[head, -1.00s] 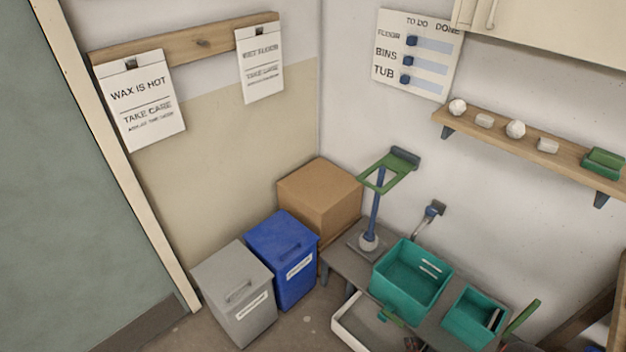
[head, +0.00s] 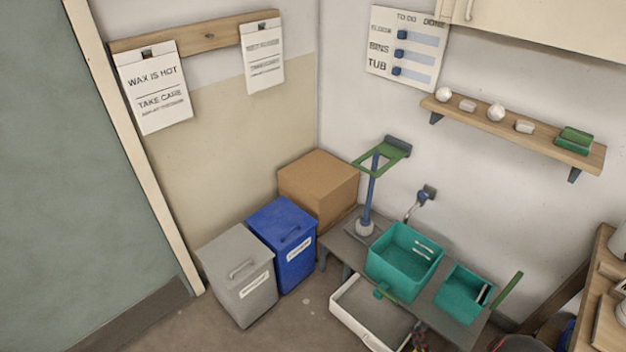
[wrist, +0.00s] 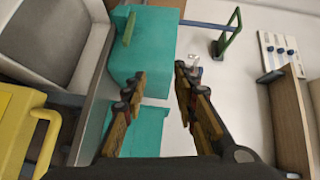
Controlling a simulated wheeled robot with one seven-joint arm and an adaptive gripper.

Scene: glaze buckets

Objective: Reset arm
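My gripper (wrist: 158,85) shows in the wrist view with its two fingers apart and nothing between them. Beyond the fingers are a teal tub (wrist: 150,50) and part of a second teal tub (wrist: 150,130). In the head view my gripper does not show clearly. The larger teal tub (head: 404,262) and the smaller teal tub (head: 463,295) stand on a grey bench (head: 340,248) by the wall. A green and blue stand (head: 371,190) rises from the bench's left end.
A grey bin (head: 238,275), a blue bin (head: 283,245) and a cardboard box (head: 318,188) stand left of the bench. A white tray (head: 350,312) sits low before it. A wall shelf (head: 540,138) holds small items. A yellow container (wrist: 18,130) is at the wrist view's left. Floor left of the tray is clear.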

